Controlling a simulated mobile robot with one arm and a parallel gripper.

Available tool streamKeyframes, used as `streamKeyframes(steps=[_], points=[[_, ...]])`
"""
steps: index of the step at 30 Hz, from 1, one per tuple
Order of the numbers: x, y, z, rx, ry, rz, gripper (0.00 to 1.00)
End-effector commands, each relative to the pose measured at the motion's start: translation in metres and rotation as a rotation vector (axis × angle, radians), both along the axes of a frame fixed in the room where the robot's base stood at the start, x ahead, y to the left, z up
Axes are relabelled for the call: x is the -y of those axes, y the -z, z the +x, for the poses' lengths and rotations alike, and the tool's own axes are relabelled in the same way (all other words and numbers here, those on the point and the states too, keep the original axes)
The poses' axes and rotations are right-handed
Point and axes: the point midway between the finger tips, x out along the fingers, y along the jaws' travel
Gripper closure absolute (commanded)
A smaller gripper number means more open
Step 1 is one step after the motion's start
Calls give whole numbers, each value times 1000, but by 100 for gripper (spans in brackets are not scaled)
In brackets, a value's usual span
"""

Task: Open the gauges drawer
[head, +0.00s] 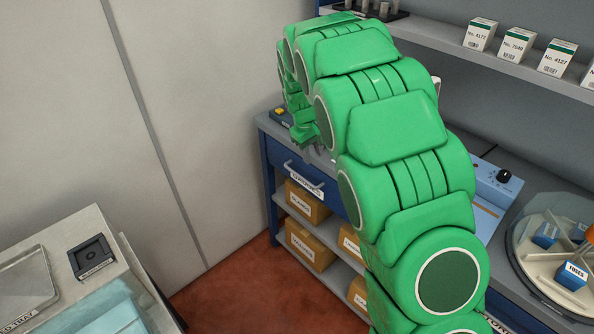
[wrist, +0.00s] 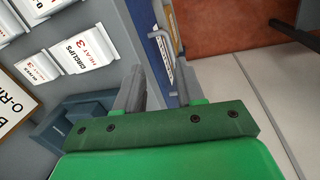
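The drawer (head: 283,160) is blue, with a grey bar handle and a white label (head: 307,183) too small to read surely. It sits under the worktop at the left end of the bench and looks closed. My gripper (head: 308,140) is just above the drawer front, partly hidden by my green arm in the head view. In the wrist view my gripper (wrist: 160,72) is open, with nothing between its fingers. The handle (wrist: 176,30) shows just beyond the fingertips, nearer the right finger; I cannot tell whether they touch.
Cardboard boxes (head: 306,200) stand on shelves below the drawer. Labelled white packets (wrist: 90,45) lie by the gripper. A blue device (head: 497,182) and a round divided tray (head: 520,238) are at right. A side table (head: 60,232) stands at left, with open floor (head: 225,295) between.

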Motion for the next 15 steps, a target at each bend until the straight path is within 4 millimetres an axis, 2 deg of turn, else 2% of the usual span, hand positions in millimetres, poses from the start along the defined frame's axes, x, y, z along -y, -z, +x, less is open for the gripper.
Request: streamKeyframes(steps=[1, 7, 15], points=[[-9, 11, 9, 0, -21, -1, 62], [-38, 39, 37, 18, -97, 4, 62], [-56, 56, 51, 27, -141, 7, 62]])
